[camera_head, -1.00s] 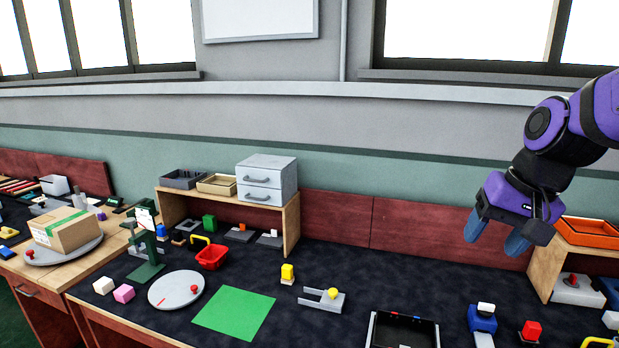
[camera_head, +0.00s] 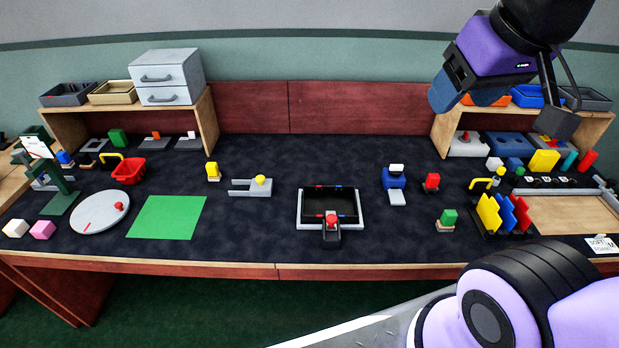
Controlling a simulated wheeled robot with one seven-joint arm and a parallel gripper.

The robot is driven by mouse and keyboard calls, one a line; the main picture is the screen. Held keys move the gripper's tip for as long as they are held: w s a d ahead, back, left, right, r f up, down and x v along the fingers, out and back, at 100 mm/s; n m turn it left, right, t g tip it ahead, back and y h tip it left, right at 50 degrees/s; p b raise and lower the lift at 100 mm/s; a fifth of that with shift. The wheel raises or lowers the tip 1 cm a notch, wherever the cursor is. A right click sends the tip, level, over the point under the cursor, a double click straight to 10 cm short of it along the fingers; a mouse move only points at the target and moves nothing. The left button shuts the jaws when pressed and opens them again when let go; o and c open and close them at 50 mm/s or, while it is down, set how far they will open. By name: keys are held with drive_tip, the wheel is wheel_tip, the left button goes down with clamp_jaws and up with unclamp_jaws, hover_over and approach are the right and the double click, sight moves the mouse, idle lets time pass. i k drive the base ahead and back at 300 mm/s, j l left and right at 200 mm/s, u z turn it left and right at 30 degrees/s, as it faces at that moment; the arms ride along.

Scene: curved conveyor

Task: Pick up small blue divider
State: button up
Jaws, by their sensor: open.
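A small blue divider (camera_head: 508,214) stands tilted in a dark rack at the right of the table. It sits between a yellow divider (camera_head: 489,213) and a red divider (camera_head: 522,212), which partly hide it. My gripper (camera_head: 462,98) hangs at the upper right, above the back of the table and in front of the right shelf.
The right shelf (camera_head: 445,122) holds orange and blue bins. Dark table surface is free between the green block and the black tray (camera_head: 349,222).

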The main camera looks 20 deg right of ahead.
sight(505, 211)
drive_tip(key=z, duration=1.5)
drive_tip(key=i+j+u, duration=0.15)
drive_tip(key=i+j, duration=0.15)
